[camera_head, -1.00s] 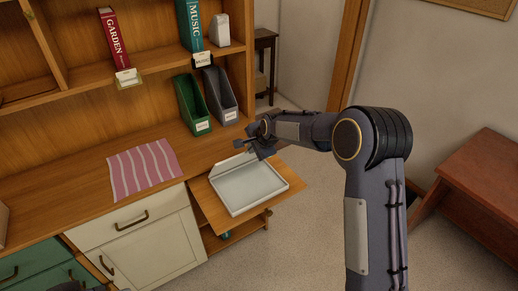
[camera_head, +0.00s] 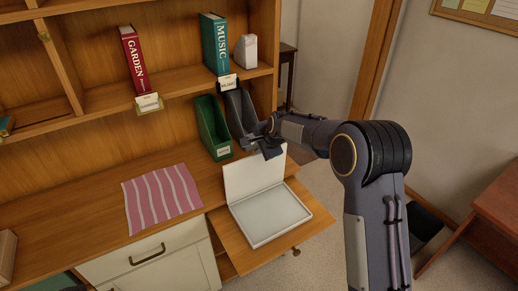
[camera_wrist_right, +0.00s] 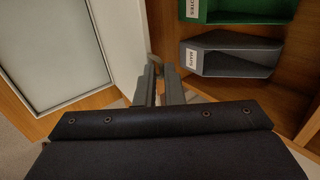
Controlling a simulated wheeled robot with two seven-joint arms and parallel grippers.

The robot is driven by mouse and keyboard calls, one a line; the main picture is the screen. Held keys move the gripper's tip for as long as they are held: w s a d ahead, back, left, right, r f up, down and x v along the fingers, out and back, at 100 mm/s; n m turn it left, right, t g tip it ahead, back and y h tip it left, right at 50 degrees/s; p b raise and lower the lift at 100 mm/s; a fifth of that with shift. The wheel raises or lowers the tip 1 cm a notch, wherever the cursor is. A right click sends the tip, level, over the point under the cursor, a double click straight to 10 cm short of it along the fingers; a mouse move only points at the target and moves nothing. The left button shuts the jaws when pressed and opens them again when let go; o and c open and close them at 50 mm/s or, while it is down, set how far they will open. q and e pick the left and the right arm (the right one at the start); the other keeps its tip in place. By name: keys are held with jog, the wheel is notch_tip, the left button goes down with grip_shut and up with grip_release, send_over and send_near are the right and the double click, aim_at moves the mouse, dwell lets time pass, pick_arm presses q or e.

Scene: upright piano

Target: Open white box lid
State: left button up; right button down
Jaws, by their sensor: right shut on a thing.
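The white box (camera_head: 268,216) sits on a pull-out wooden board, with its pale shallow inside showing. Its white lid (camera_head: 250,178) stands nearly upright along the box's back edge. My right gripper (camera_head: 268,149) is at the lid's upper right corner, shut on the lid's edge. In the right wrist view, the fingers (camera_wrist_right: 160,84) are close together at the edge of the lid (camera_wrist_right: 122,38), and the box (camera_wrist_right: 62,48) shows at the left. The exact contact is small and partly hidden. My left gripper is not in view.
A green file holder (camera_head: 213,130) and a grey file holder (camera_head: 240,115) stand close behind the lid. A pink striped cloth (camera_head: 162,198) lies left on the desk. The wooden board (camera_head: 312,225) has free room right of the box.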

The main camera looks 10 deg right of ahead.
jog(key=shift+w+r, duration=0.1)
jog(key=shift+w, duration=0.05)
jog(key=c, duration=1.9)
grip_release()
jog(key=shift+a, duration=0.1)
jog(key=shift+b+v, duration=0.8)
jog(key=shift+v, duration=3.1)
